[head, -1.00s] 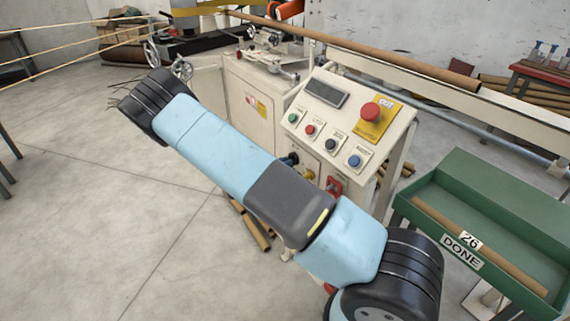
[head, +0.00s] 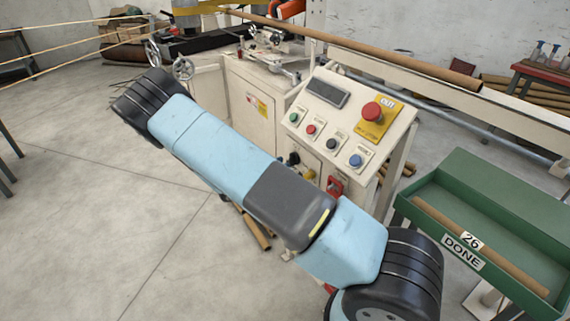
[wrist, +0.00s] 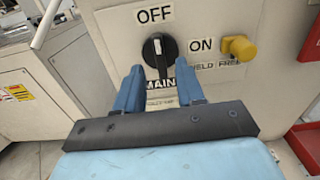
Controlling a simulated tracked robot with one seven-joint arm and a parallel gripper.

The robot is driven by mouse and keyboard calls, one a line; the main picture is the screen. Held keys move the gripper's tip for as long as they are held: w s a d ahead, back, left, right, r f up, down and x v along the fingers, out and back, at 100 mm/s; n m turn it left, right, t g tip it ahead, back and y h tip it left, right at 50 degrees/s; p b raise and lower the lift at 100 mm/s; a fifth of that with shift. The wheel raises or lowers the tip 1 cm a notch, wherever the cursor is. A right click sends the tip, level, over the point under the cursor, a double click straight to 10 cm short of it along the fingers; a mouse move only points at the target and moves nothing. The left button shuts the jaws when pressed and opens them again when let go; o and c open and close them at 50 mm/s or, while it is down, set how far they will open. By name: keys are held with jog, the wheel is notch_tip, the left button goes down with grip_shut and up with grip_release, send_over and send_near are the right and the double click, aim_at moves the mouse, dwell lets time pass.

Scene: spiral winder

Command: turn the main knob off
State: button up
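The main knob (wrist: 160,52) is a black rotary switch on the cream panel, in the upper middle of the wrist view. Its white mark is upright, towards the OFF label (wrist: 154,15) above it. The ON label (wrist: 200,46) is to its right, and the MAIN label below is partly hidden. My gripper (wrist: 162,74) is open and empty; its two blue fingers are apart, just below and in front of the knob. In the head view the knob (head: 293,158) shows past my arm, which hides my gripper.
A yellow knob (wrist: 240,48) is right of the main knob. A red part (head: 335,186) is lower on the cabinet. Above are several buttons and a red emergency button (head: 372,111). A green tray (head: 430,212) with a cardboard tube stands at right.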

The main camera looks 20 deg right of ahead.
jog(key=v, duration=1.1)
jog(key=s+d+r+m+g+y, duration=0.2)
jog(key=s+d+r+m+y, duration=0.15)
jog(key=r, duration=0.45)
jog(key=s+d+r+m+g+y, duration=0.3)
jog(key=s+d+r+m, duration=0.15)
jog(key=r, duration=0.35)
jog(key=s+d+r+m+g+y, duration=0.2)
jog(key=s+d+r+m+y, duration=0.25)
jog(key=r, duration=0.25)
jog(key=s+r+m+t+y, duration=0.3)
jog(key=s+r+m, duration=0.1)
jog(key=s+r, duration=0.4)
jog(key=s+d+r+m+t+y, duration=0.1)
jog(key=s+r+m+t+y, duration=0.2)
jog(key=s+r, duration=0.4)
jog(key=shift+s+r+m+t, duration=0.45)
jog(key=shift+s+m, duration=0.7)
jog(key=shift+s, duration=1.4)
